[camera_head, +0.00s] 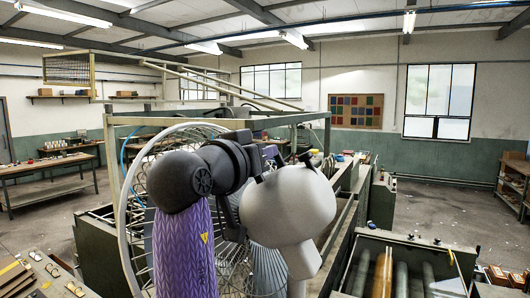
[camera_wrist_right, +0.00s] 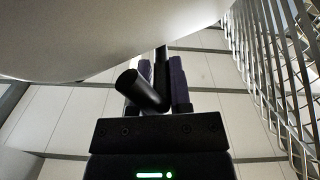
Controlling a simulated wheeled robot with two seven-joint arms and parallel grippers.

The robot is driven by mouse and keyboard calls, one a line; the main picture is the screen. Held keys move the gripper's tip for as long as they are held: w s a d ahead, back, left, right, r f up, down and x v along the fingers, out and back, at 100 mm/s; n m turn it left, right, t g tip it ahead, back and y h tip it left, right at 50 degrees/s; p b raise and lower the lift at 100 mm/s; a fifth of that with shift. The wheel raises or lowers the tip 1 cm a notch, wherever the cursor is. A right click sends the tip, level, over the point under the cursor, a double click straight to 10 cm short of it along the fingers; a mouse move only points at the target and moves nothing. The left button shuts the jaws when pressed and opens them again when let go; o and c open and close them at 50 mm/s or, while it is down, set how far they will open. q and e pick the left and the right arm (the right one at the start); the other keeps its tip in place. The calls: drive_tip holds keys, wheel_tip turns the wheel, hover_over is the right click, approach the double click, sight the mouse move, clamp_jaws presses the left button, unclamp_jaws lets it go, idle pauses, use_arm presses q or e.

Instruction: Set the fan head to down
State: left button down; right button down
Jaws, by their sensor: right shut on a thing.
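The fan has a rounded pale grey head housing (camera_head: 290,205) on a pale neck, with a large wire cage (camera_head: 131,225) behind my arm. In the right wrist view, the housing (camera_wrist_right: 110,35) fills the top and the cage bars (camera_wrist_right: 275,65) run down the right side. My right gripper (camera_head: 273,157) is at the top of the housing, between it and the cage. Its purple-padded fingers (camera_wrist_right: 162,80) are shut on a dark, thin part of the fan. A short black cylinder (camera_wrist_right: 140,90) slants beside the fingers. My arm hides much of the cage. My left gripper is out of view.
A metal frame (camera_head: 108,150) stands around and behind the fan. A machine with rollers (camera_head: 415,278) is at the lower right. Workbenches (camera_head: 50,166) stand at the far left, with open floor (camera_head: 440,210) at the right.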

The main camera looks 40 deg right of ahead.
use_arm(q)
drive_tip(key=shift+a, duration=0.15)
use_arm(e)
drive_tip(key=shift+a+f, duration=0.1)
drive_tip(key=shift+f, duration=0.25)
drive_tip(key=c, duration=0.9)
unclamp_jaws()
drive_tip(key=shift+o, duration=1)
drive_tip(key=shift+w, duration=0.2)
drive_tip(key=shift+o, duration=0.5)
drive_tip(key=shift+w+a, duration=0.15)
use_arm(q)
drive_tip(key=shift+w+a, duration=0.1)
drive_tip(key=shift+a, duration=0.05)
use_arm(e)
drive_tip(key=shift+r, duration=0.1)
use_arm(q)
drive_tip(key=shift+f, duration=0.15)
